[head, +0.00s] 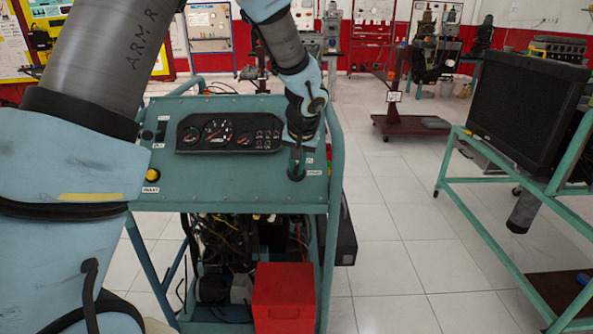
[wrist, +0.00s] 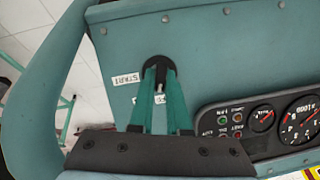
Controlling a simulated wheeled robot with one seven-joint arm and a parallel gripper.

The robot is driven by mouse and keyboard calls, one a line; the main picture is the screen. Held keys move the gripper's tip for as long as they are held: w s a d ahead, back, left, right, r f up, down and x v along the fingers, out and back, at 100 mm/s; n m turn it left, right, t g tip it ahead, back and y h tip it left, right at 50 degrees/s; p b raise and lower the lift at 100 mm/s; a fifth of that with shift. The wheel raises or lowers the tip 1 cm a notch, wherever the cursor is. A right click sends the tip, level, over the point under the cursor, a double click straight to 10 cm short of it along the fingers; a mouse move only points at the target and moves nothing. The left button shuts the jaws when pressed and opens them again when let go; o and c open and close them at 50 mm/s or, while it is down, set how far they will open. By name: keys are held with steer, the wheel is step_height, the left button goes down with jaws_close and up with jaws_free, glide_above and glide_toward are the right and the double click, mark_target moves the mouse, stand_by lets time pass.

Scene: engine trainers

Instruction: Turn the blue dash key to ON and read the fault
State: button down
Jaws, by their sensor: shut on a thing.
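My gripper (head: 297,163) is at the right end of the teal dash panel (head: 235,188). In the wrist view its two teal fingers (wrist: 160,72) meet at a round black key switch (wrist: 157,62) and are shut on the key there. The key is mostly hidden by the fingers, so its blue colour and exact angle cannot be told. A START label (wrist: 126,80) sits beside the switch; another label is partly covered by a finger. The instrument cluster (head: 230,132) has dials and small indicator lamps (wrist: 237,126), some red or green; their text is too small to read surely.
A yellow button (head: 152,175) and a small switch are on the panel's left. The teal frame's side rail (head: 337,150) rises close to the right of my gripper. A red box (head: 283,295) stands below. A monitor (head: 525,105) on another teal stand is at right, with clear floor between.

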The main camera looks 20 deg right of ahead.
steer(key=m+b, duration=0.1)
steer(key=m+t+b, duration=0.1)
steer(key=shift+s+d+f+m+y+b, duration=0.2)
steer(key=shift+m+y+b, duration=0.1)
steer(key=shift+m+y, duration=0.1)
steer(key=shift+a+r+m+t+b, duration=0.1)
steer(key=shift+m+t+b, duration=0.2)
steer(key=shift+m+b, duration=0.65)
steer(key=shift+m, duration=0.35)
steer(key=c, duration=0.9)
jaws_free()
steer(key=b+v, duration=0.1)
steer(key=v, duration=1)
